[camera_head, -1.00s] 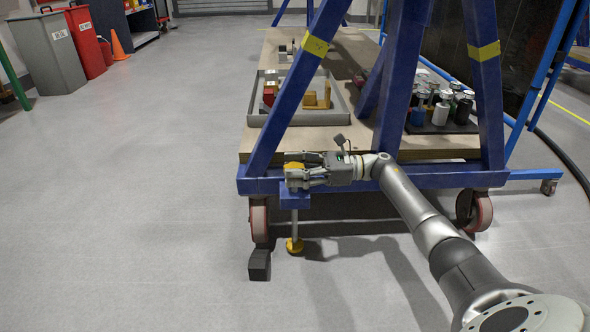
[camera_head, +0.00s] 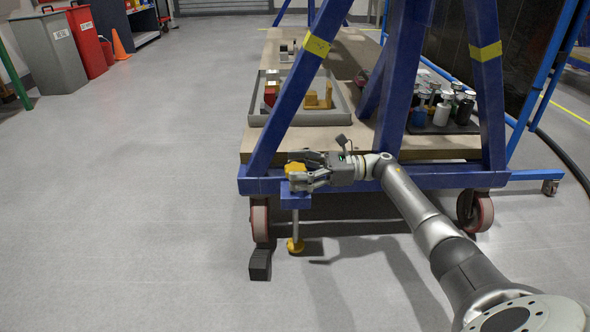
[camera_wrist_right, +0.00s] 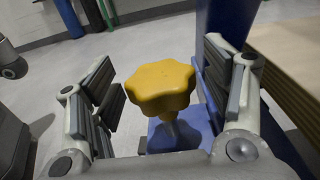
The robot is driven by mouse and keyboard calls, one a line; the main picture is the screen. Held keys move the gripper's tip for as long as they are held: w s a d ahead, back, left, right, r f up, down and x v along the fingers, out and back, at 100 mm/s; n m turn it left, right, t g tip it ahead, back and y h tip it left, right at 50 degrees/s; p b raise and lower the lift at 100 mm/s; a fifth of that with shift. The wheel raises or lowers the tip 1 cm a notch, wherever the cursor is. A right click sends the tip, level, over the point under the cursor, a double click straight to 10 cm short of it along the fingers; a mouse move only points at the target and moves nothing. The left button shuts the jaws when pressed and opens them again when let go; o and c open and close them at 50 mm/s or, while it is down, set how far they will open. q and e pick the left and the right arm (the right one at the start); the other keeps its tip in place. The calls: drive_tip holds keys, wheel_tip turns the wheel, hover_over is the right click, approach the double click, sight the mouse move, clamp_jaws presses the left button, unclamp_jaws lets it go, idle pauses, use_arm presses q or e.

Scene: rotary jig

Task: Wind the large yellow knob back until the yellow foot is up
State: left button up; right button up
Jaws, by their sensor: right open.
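The large yellow knob (camera_head: 293,168) is lobed and sits on top of a blue bracket (camera_head: 295,202) at the frame's front left corner. A thin grey shaft runs down from the bracket to the round yellow foot (camera_head: 295,246), which is at floor level; whether it touches the floor I cannot tell. My right gripper (camera_head: 300,173) is open at the knob. In the right wrist view the knob (camera_wrist_right: 160,86) lies between the spread fingers, with visible gaps on both sides. My left gripper is not in view.
The blue frame (camera_head: 390,180) stands on wheels, with a black chock (camera_head: 260,264) at the left wheel. Its wooden deck bears a grey tray (camera_head: 338,112) and a dark mat with several bottles (camera_head: 440,108).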

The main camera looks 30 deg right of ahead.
drive_tip(key=v, duration=1.1)
drive_tip(key=shift+s+d, duration=0.2)
drive_tip(key=shift+d, duration=0.1)
